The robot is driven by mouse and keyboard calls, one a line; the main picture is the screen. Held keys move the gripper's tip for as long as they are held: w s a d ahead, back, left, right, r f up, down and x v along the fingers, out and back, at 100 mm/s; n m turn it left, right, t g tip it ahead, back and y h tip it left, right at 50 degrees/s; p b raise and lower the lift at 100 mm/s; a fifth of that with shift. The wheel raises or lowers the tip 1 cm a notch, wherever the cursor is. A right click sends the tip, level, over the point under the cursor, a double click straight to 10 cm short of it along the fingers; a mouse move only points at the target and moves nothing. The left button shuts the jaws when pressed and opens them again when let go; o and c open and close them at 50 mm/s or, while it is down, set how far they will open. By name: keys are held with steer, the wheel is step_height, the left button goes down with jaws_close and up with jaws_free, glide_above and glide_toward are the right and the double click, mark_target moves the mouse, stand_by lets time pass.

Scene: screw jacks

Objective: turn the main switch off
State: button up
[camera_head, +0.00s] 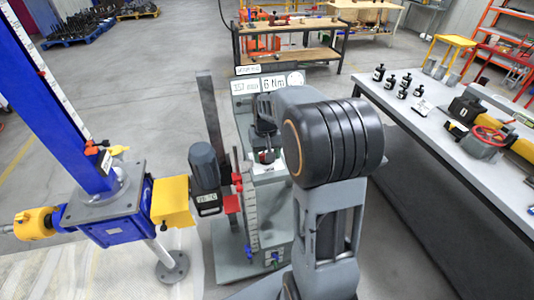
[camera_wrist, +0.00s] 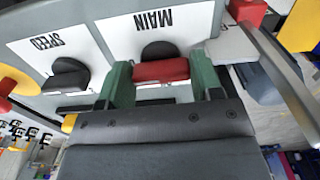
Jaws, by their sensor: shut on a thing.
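The main switch (camera_wrist: 160,70) has a red handle in front of a dark round base, under the label MAIN (camera_wrist: 153,20), which shows upside down in the wrist view. My gripper (camera_wrist: 162,77) has its two green fingers on either side of the red handle and is shut on it. The dark body of my gripper hides the area below the handle. In the head view my arm covers much of the test stand (camera_head: 275,190), and I cannot make out the switch clearly there.
A dark SPEED knob (camera_wrist: 68,74) sits left of the main switch on the same panel. A blue screw jack (camera_head: 110,210) with a yellow coupling (camera_head: 172,202) and a grey motor (camera_head: 205,168) stands left of the stand. A workbench (camera_head: 430,105) with several black parts is at right.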

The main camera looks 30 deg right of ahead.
steer(key=shift+m, duration=0.3)
steer(key=o, duration=0.9)
